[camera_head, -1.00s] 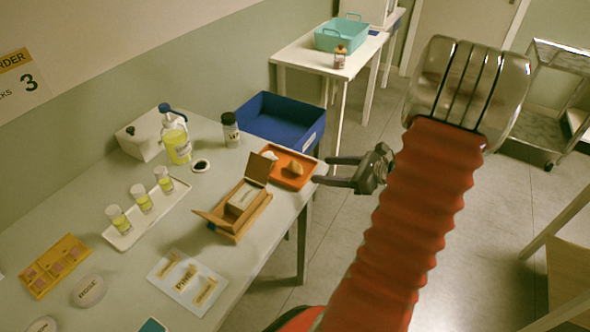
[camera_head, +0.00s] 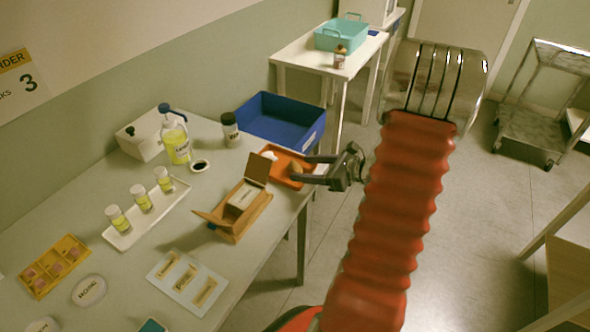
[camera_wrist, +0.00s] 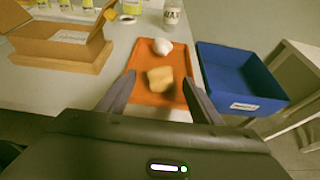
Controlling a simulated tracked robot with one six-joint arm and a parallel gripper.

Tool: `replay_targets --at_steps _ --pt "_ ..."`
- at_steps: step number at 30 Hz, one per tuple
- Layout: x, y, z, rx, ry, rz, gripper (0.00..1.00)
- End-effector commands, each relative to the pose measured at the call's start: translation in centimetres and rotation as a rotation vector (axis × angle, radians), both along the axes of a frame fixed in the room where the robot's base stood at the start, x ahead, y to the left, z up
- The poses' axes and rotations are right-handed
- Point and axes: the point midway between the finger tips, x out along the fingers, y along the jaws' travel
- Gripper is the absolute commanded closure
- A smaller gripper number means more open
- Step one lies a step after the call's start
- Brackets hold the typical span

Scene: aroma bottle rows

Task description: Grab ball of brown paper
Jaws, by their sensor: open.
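The ball of brown paper (camera_wrist: 160,79) is a tan, crumpled lump on an orange tray (camera_wrist: 143,97) in the wrist view. In the head view the ball (camera_head: 296,167) is partly hidden by my gripper's fingers, and the tray (camera_head: 283,155) sits at the table's right edge. My gripper (camera_head: 308,168) is open and empty, its fingers reaching over the tray. In the wrist view my gripper's fingers (camera_wrist: 158,90) stand apart, one on each side of the ball and nearer the camera. I cannot tell whether they touch it.
A white crumpled ball (camera_wrist: 162,46) lies behind the brown one on the tray. A blue bin (camera_head: 283,122) stands close at the right. An open cardboard box (camera_head: 240,213) stands to the left. A dark-lidded jar (camera_head: 231,130) stands behind the tray.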

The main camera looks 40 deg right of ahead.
Motion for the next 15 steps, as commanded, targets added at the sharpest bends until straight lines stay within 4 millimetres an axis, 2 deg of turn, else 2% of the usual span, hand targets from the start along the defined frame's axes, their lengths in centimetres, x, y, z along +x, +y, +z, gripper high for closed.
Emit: replay_targets --at_steps 7,15 --pt "3.0 1.0 -1.1 0.001 0.0 0.003 0.41" --pt "3.6 1.2 -1.4 0.0 0.001 0.001 0.41"
